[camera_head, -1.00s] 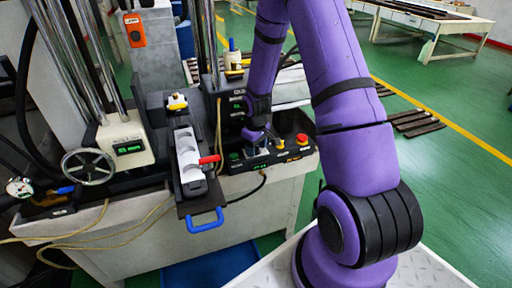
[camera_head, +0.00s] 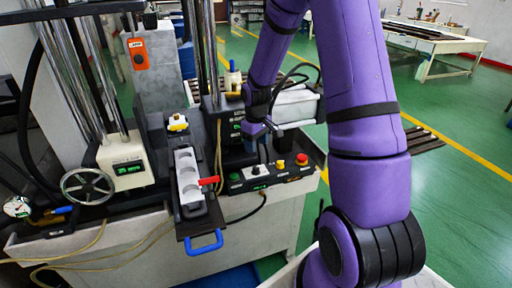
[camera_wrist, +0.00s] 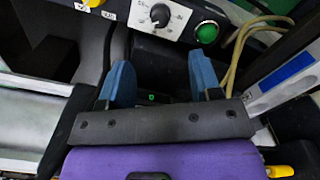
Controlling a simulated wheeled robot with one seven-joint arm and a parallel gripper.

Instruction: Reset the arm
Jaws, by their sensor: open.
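My gripper (camera_wrist: 162,76) shows in the wrist view with its two blue fingers spread apart and nothing between them. A control panel (camera_wrist: 170,20) with a dial and a green button lies beyond the fingertips. In the head view my purple arm reaches down at the centre, and its wrist is above the panel (camera_head: 265,177); the fingers are hard to make out there. A grey mould (camera_head: 189,178) with round hollows and a red handle (camera_head: 208,181) sits on a black slide with a blue handle (camera_head: 204,243), left of my wrist and apart from it.
A handwheel (camera_head: 88,186) and steel columns stand at the left. A red stop button (camera_head: 302,159) is on the panel near my wrist. A silver block (camera_head: 297,105) is close by on the right. Green floor (camera_head: 465,205) is open at the right.

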